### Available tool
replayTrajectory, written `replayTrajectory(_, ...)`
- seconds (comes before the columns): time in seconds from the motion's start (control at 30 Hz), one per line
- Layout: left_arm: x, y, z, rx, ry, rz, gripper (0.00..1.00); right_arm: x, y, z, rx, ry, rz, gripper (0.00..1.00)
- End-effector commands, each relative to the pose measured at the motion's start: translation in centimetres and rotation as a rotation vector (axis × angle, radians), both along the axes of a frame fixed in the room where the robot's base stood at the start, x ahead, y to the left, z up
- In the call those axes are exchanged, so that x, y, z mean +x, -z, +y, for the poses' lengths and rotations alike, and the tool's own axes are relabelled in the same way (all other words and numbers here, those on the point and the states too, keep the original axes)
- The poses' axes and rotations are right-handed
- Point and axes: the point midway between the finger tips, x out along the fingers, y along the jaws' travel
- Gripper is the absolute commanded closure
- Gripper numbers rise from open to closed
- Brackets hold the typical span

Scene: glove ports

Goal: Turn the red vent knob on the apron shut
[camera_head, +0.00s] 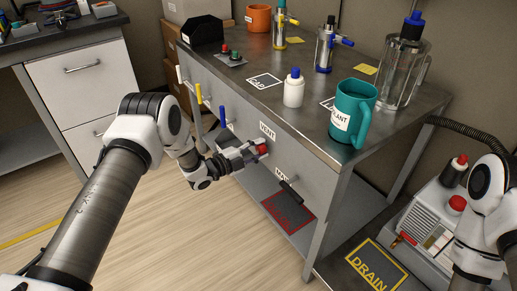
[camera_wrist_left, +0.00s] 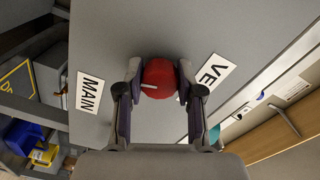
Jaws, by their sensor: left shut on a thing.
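The red vent knob (camera_head: 262,149) sits on the grey apron (camera_head: 310,170) of the bench, just below the VENT label (camera_head: 267,131). In the left wrist view the round knob (camera_wrist_left: 158,76) lies between the two fingers, and its white pointer mark points left in that picture, toward the MAIN label (camera_wrist_left: 90,92). My left gripper (camera_head: 257,151) is shut on the knob, one finger on each side. The knob's far edge shows beyond the fingers. Of my right arm only links show at the right edge; its gripper is out of view.
A black handle (camera_head: 291,193) projects from the apron right of the knob. Blue (camera_head: 222,117) and yellow (camera_head: 198,104) levers stand to the left. A teal mug (camera_head: 352,113) and a white bottle (camera_head: 293,90) stand on the bench top above. The floor in front is clear.

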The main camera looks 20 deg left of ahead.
Motion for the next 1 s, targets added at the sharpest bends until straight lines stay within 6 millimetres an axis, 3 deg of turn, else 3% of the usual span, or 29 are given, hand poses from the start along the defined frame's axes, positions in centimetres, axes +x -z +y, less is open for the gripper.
replayTrajectory(0.4,-0.02,0.01,-0.03,0.181,0.001,-0.139,0.98,0.00,-0.27,0.00,0.000,0.000,0.000,0.60)
replayTrajectory(0.97,-0.04,0.04,-0.05,0.210,0.001,-0.162,0.98,0.00,-0.29,0.00,0.000,0.000,0.000,0.60)
replayTrajectory(1.0,-0.04,0.04,-0.05,0.210,0.001,-0.162,0.57,0.00,-0.29,0.00,0.000,0.000,0.000,0.60)
